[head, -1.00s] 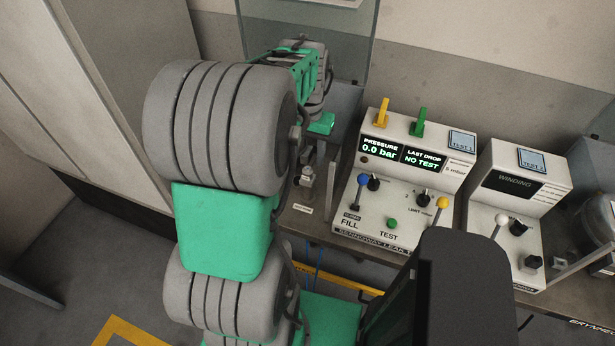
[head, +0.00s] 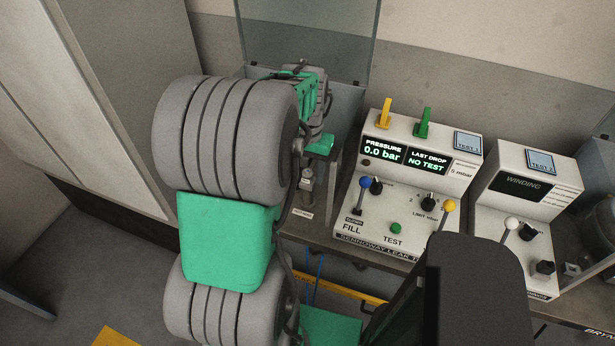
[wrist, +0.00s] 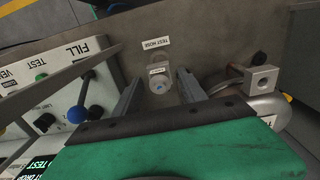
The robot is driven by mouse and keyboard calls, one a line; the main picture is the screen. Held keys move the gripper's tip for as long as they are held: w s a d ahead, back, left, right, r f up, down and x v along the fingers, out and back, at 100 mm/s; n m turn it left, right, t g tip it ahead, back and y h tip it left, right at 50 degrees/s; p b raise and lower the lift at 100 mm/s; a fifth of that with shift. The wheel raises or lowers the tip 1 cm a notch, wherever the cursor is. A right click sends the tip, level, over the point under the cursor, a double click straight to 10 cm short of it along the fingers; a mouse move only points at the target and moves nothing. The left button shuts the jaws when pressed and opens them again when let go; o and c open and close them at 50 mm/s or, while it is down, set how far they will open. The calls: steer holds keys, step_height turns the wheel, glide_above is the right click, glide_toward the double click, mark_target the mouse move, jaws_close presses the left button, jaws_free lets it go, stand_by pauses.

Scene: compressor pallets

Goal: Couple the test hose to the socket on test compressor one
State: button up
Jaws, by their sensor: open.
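In the wrist view my gripper (wrist: 159,84) is open, with one finger on each side of the test hose coupling (wrist: 158,87). In the head view a metal fitting (head: 307,182) shows beside my arm; my fingertips are hidden there.
The leak test panel (head: 410,190) reads 0.0 bar and NO TEST, with blue and yellow levers. A winding tester (head: 525,200) stands right of it. A clear screen (head: 312,30) rises behind the bench. A grey cabinet (head: 90,90) is at left.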

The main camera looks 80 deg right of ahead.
mark_target(308, 170)
stand_by(0.8)
jaws_close()
stand_by(0.4)
stand_by(0.8)
steer(key=shift+r, duration=0.15)
steer(key=shift+r+p, duration=2.3)
steer(key=shift+r, duration=0.6)
